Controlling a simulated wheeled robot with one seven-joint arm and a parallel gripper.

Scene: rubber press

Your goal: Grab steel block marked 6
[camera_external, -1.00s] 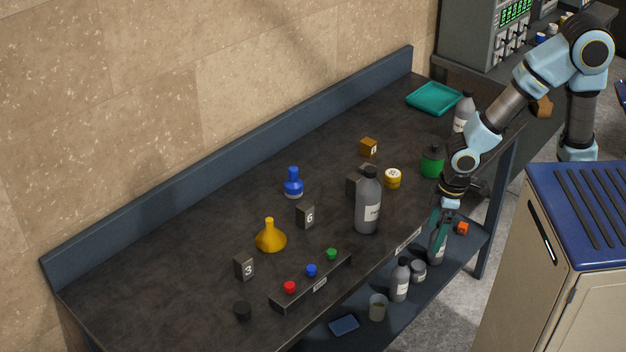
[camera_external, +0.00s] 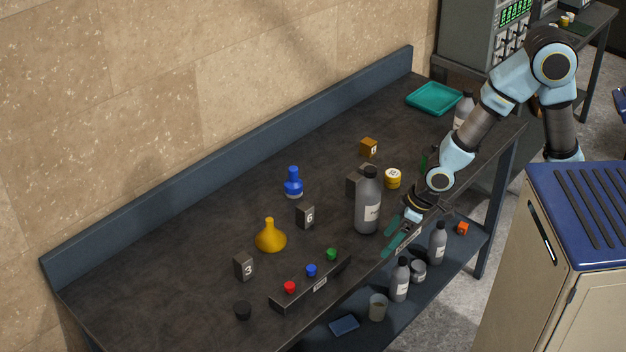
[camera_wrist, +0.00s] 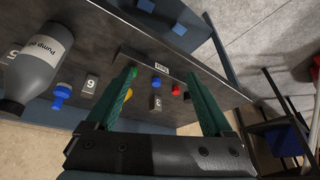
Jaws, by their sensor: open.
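The steel block marked 6 (camera_external: 305,216) is a small dark grey cube with a white label, standing on the dark tabletop (camera_external: 190,240) between the blue flask and the yellow flask. It also shows in the wrist view (camera_wrist: 90,84), left of my fingers. My gripper (camera_external: 392,236) has two green fingers, spread apart and empty. It is at the table's front edge, right of the block and apart from it. A similar block marked 3 (camera_external: 243,267) stands further left; it shows between my fingers in the wrist view (camera_wrist: 156,103).
A tall grey bottle (camera_external: 368,203) stands between my gripper and the back of the table. A button box (camera_external: 312,284) with red, blue and green buttons lies along the front edge. The yellow flask (camera_external: 270,237) and blue flask (camera_external: 293,185) flank block 6.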

